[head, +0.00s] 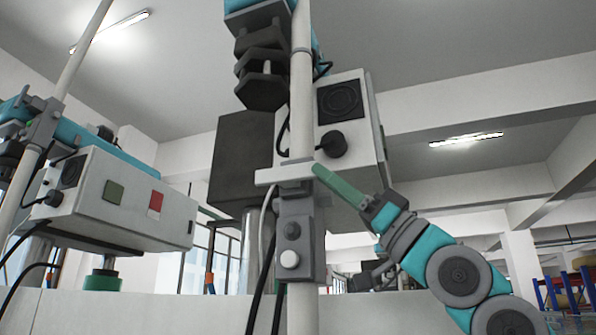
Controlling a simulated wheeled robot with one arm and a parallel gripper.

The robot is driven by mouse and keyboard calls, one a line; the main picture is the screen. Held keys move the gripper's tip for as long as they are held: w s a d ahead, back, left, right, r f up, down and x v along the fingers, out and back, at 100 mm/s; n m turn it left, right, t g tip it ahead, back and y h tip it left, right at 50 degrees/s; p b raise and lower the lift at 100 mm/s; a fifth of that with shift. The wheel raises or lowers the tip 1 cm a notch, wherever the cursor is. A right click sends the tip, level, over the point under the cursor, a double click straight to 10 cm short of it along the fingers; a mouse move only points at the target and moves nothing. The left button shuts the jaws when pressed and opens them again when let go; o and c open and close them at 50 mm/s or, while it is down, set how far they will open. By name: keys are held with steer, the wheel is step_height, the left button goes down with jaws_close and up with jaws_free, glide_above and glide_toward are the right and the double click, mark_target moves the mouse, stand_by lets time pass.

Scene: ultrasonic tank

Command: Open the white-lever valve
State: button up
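A short white bar (284,173), which looks like the white lever, lies level across a white upright pole (302,100). A grey block (297,222) with a round knob and a white button sits on the pole just below it. My teal and grey arm reaches in from the lower right. My gripper (350,190) is right of the bar; a green bar (341,187) runs from it up to near the bar's right end. I cannot tell whether this green bar is a finger or something held, nor whether it touches.
A white box (338,120) with a black round panel and knob hangs behind the pole. Another white box (120,205) with green and red squares is at left. A pale tank wall (130,312) runs along the bottom. Dark cables hang beside the pole.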

mark_target(306, 163)
steer(key=shift+p+x, duration=1.45)
steer(key=shift+x, duration=2.4)
steer(key=shift+a+f, duration=0.1)
jaws_close()
